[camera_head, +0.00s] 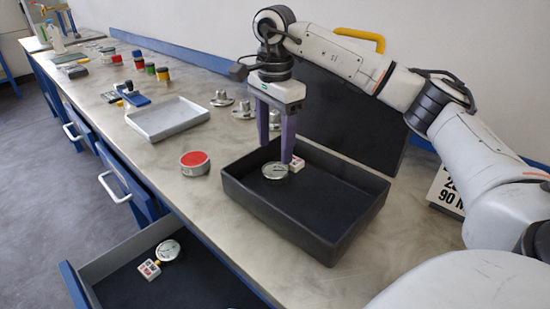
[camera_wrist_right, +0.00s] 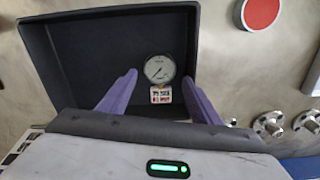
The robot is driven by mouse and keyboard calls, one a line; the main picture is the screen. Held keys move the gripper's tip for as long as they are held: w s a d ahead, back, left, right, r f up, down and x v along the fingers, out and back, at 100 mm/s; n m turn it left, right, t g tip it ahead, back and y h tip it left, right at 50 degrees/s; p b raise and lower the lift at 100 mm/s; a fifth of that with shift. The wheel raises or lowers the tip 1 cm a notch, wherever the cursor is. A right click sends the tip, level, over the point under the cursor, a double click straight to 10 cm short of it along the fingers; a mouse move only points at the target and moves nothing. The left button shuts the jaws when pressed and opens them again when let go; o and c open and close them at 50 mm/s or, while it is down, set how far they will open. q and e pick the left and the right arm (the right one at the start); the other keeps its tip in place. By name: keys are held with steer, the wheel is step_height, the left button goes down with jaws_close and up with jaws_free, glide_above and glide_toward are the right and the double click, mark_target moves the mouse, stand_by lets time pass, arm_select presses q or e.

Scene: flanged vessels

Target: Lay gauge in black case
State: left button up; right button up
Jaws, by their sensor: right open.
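The black case (camera_head: 335,235) stands open on the bench, its lid raised at the back. A round white-faced gauge (camera_head: 275,172) with a small red-and-white tag (camera_head: 298,164) lies inside, towards the case's left end. My right gripper (camera_head: 275,152) points down over that end, its purple fingers apart. In the right wrist view the gauge (camera_wrist_right: 159,69) shows face up between the open fingers (camera_wrist_right: 160,77), apparently free of them. A second gauge (camera_head: 168,250) with a similar tag lies in the open drawer. My left gripper is not in view.
A red-topped round tin (camera_head: 195,163) and a grey tray (camera_head: 168,119) stand left of the case. Flanged metal fittings (camera_head: 243,110) stand behind. Several coloured jars (camera_head: 162,73) are farther back. The open drawer (camera_head: 205,283) juts out below the bench.

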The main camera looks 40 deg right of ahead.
mark_target(275, 170)
step_height(275, 170, up, 6)
steer(key=shift+f, duration=0.15)
stand_by(0.4)
